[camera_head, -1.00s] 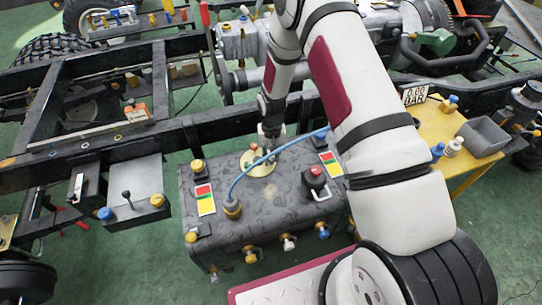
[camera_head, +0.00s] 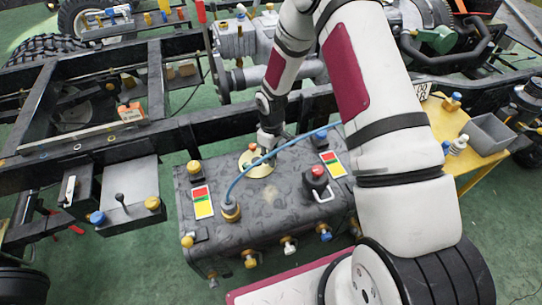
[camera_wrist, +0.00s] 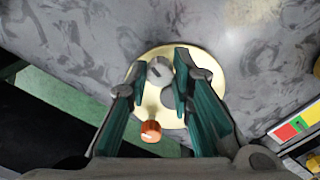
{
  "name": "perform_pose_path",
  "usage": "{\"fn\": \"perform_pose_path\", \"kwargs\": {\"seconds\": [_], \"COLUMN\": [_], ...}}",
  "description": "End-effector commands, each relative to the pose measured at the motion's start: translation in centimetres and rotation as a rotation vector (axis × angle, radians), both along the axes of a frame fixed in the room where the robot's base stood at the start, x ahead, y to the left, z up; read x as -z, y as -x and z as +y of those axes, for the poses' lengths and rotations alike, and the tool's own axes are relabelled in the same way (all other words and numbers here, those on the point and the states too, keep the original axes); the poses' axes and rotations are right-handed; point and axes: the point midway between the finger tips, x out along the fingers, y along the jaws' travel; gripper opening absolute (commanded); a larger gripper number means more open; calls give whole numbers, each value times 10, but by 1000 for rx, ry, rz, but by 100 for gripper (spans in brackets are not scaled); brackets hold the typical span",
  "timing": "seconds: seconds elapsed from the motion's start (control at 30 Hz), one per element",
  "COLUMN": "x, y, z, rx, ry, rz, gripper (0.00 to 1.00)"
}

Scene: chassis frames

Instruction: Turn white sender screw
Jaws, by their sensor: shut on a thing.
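The white sender screw (camera_wrist: 160,71) is a pale round slotted head on the cream sender disc (camera_wrist: 213,66) in the wrist view. In the head view, the disc (camera_head: 262,170) is on top of the dark mottled tank (camera_head: 280,205). My gripper (camera_head: 268,143) points down at its far edge, and the screw is hidden there. An orange knob (camera_wrist: 151,130) shows near the disc's edge in the wrist view.
A blue hose (camera_head: 270,157) arches over the disc from a brass fitting (camera_head: 231,209). A red-topped black valve (camera_head: 318,178) and red-yellow-green labels (camera_head: 202,202) are on the tank. Black frame rails (camera_head: 100,155) lie behind and left. A yellow table (camera_head: 440,123) stands right.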

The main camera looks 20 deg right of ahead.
Motion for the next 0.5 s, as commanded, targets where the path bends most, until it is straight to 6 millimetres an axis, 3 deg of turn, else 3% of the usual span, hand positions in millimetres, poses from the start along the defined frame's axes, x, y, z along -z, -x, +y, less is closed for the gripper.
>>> {"fn": "perform_pose_path", "kwargs": {"seconds": [0.5], "x": [0], "y": [-1], "z": [0], "rx": [-132], "ry": [0], "rz": [-1], "gripper": [0]}}
